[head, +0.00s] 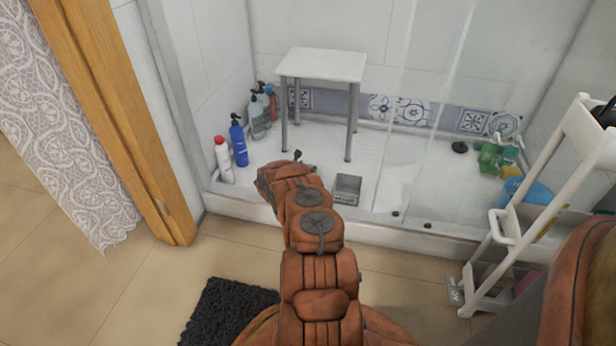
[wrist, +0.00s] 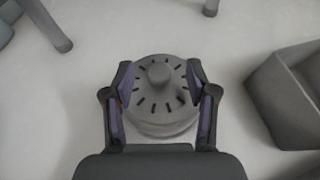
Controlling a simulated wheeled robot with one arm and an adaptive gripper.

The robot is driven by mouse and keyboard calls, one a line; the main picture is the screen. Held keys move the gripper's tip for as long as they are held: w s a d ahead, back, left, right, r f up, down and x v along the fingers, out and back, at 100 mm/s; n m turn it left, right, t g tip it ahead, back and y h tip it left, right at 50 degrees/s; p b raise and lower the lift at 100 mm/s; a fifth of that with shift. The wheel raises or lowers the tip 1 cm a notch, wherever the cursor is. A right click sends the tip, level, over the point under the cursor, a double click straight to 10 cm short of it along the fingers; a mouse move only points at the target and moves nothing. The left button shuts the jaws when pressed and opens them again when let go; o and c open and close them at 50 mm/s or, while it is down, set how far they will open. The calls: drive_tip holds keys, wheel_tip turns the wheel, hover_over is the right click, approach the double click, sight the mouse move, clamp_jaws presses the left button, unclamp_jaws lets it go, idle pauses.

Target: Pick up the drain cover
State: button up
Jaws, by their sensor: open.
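The drain cover (wrist: 160,108) is a round grey disc with radial slots and a raised knob at its centre, in the middle of the wrist view. My gripper (wrist: 159,72) is open, with one dark finger on the left and one on the right of the disc. The fingers overlap its side edges in the picture. I cannot tell whether they touch it or how high they are above it. In the head view my gripper (head: 297,158) is over the shower floor, and my arm hides what is under it, so the drain cover is not visible there.
A grey open box (head: 348,188) stands just right of my gripper; it also shows in the wrist view (wrist: 290,100). A white stool (head: 322,64) stands behind. Bottles (head: 239,142) line the left wall. A glass panel (head: 440,140) and the tray's raised edge (head: 420,234) bound the shower.

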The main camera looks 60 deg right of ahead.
drive_tip(key=shift+b+x, duration=0.35)
drive_tip(key=shift+x, duration=0.7)
clamp_jaws()
